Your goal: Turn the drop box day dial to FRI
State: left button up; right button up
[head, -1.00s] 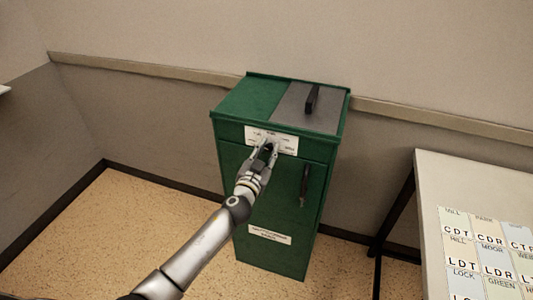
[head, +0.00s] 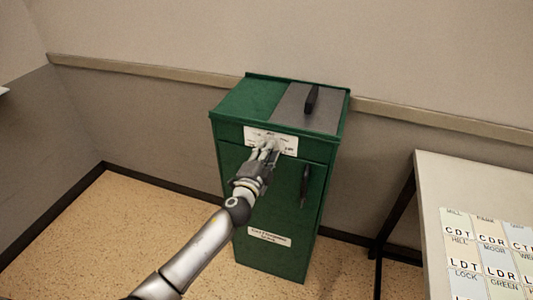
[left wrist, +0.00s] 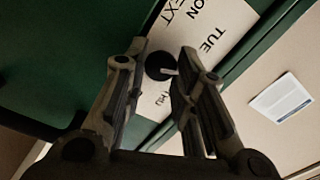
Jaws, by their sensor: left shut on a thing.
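The green drop box (head: 235,102) stands against the wall in the head view. A white label plate (head: 287,144) is on its upper front. My left gripper (head: 268,147) reaches the plate and covers the dial there. In the left wrist view the black round day dial (left wrist: 157,62) is between the fingers of my left gripper (left wrist: 165,55), which are shut on it. A pale pointer mark shows on the dial's right side. The plate (left wrist: 225,20) shows MON, TUE and THU; other day words are hidden by the fingers. My right gripper is out of view.
A black handle (head: 306,186) is on the box's front door and another black handle (head: 312,99) is on its top. A light table (head: 430,185) with lettered cards (head: 490,250) stands at the right. The floor left of the box is clear.

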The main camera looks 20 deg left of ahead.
pick_arm(q)
jog(key=m+p, duration=0.1)
jog(key=m, duration=0.6)
jog(key=m+p, duration=0.2)
jog(key=m, duration=0.5)
jog(key=m+p, duration=0.1)
jog(key=m, duration=0.7)
jog(key=shift+f, duration=0.3)
jog(key=o, duration=0.8)
jog(key=shift+o, duration=1.1)
jog(key=shift+a, duration=0.1)
jog(key=shift+r, duration=0.1)
jog(key=shift+s, duration=0.1)
